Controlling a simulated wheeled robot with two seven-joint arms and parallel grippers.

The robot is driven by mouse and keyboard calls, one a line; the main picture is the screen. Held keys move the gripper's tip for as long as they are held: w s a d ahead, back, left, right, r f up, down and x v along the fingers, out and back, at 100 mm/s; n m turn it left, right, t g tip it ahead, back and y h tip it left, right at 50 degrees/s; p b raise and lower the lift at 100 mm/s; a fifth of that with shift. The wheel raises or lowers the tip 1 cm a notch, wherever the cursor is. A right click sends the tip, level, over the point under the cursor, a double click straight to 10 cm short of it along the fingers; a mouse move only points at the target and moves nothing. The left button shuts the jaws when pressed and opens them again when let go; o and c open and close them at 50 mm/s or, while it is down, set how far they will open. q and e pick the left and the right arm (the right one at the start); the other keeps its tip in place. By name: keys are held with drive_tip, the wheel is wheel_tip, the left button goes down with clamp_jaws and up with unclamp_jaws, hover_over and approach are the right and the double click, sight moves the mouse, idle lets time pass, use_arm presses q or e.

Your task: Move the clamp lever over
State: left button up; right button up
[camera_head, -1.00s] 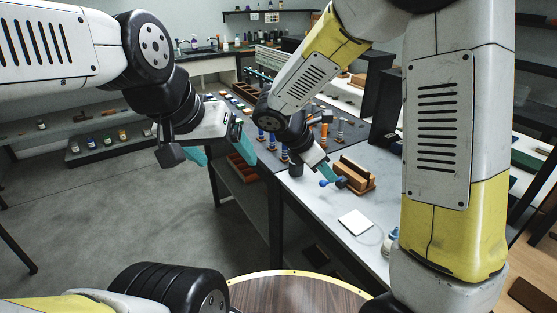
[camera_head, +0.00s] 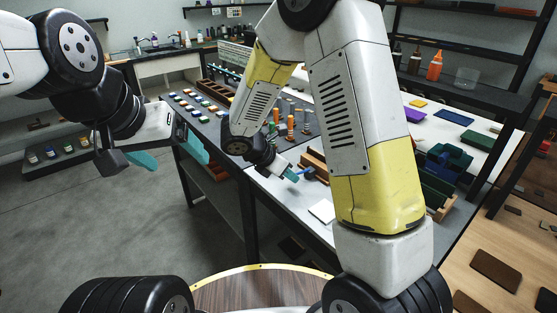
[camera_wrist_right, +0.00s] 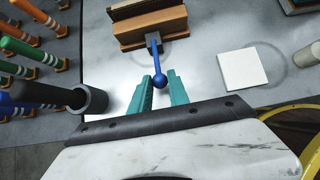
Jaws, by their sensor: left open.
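The clamp lever (camera_wrist_right: 157,58) is a blue rod with a round blue knob on a dark pivot. It is mounted on a brown wooden block (camera_wrist_right: 150,27) on the light tabletop. In the right wrist view it points toward my right gripper (camera_wrist_right: 160,75). The two teal fingers are apart, with the knob between their tips and small gaps beside it. In the head view my right gripper (camera_head: 292,175) is just left of the wooden block (camera_head: 314,160), and the lever is partly hidden. My left gripper (camera_head: 172,155) is open and empty over the floor, left of the table.
A white square plate (camera_head: 322,210) lies near the table's front edge. A dark upright cylinder (camera_wrist_right: 90,98) stands close left of my right gripper in the wrist view. Several colored posts (camera_wrist_right: 32,50) stand beyond it.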

clamp_jaws()
drive_tip(key=shift+w+d+r, duration=0.1)
drive_tip(key=shift+d+r, duration=0.05)
drive_tip(key=shift+r, duration=0.5)
drive_tip(key=shift+w+d+r, duration=0.1)
drive_tip(key=shift+r, duration=0.5)
drive_tip(key=shift+d+r, duration=0.1)
drive_tip(key=shift+w+d+r, duration=0.2)
drive_tip(key=shift+d+r, duration=0.05)
drive_tip(key=shift+r, duration=0.2)
drive_tip(key=shift+w+d+r, duration=0.2)
drive_tip(key=shift+d+r, duration=0.05)
drive_tip(key=shift+r, duration=0.2)
drive_tip(key=shift+w+d+r, duration=0.5)
drive_tip(key=shift+d+r, duration=0.25)
drive_tip(key=shift+r, duration=0.05)
